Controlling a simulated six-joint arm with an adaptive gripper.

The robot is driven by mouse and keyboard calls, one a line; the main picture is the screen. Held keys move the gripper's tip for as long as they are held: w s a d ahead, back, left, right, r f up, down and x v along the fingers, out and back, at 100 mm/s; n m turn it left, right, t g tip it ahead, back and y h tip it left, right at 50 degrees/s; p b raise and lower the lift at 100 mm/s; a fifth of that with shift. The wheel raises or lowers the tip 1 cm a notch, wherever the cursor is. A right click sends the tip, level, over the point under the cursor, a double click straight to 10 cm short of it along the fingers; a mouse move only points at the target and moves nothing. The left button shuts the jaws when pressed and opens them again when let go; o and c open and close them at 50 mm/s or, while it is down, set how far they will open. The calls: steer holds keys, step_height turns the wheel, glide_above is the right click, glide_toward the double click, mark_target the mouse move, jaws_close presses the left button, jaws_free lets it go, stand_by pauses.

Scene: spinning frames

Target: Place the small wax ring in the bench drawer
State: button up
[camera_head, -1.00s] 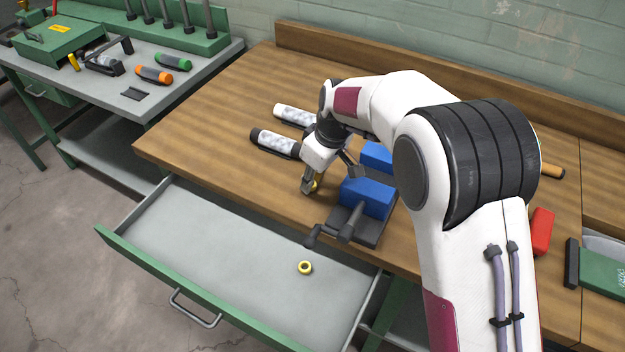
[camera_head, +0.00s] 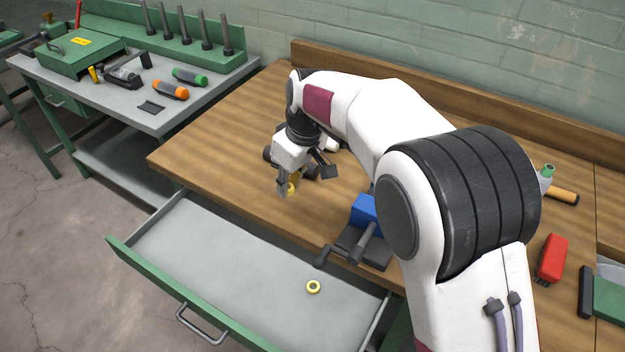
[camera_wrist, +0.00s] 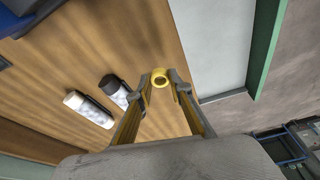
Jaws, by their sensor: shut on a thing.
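My gripper (camera_head: 287,189) is shut on a yellow wax ring (camera_wrist: 160,79), held between the two fingertips in the wrist view. In the head view the held ring (camera_head: 291,188) shows only in part beside the fingers. The gripper is over the wooden bench, near its front edge. The bench drawer (camera_head: 215,246) is pulled open below that edge, in front of the gripper. It is grey inside with a green front. A second yellow ring (camera_head: 313,287) lies on the drawer floor toward its right end.
A blue and dark vise (camera_head: 366,237) stands at the bench's front edge, right of my gripper. Two bottle-like cylinders (camera_wrist: 88,108) lie on the bench, partly hidden in the head view. A red object (camera_head: 552,258) lies farther right. The drawer's left part is clear.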

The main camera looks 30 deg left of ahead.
steer(key=s+a, duration=0.7)
steer(key=a, duration=0.2)
steer(key=shift+s+a, duration=0.15)
steer(key=shift+s, duration=0.2)
steer(key=shift+f, duration=0.1)
steer(key=s+d+f+n, duration=0.1)
steer(key=s+d+f, duration=0.1)
steer(key=s+d, duration=0.35)
steer(key=s+d+f+n+g, duration=0.1)
steer(key=s+d+f+n, duration=0.1)
steer(key=d, duration=0.6)
steer(key=s+d+f+n, duration=0.1)
steer(key=s+d+f, duration=0.1)
steer(key=s+d, duration=0.35)
steer(key=w+d+f, duration=0.4)
steer(key=w+d, duration=0.4)
steer(key=d, duration=0.4)
steer(key=shift+w+d+f, duration=0.15)
steer(key=shift+w+d, duration=0.05)
steer(key=shift+d, duration=0.1)
steer(key=shift+f, duration=0.15)
glide_above(347, 320)
steer(key=shift+f, duration=2.1)
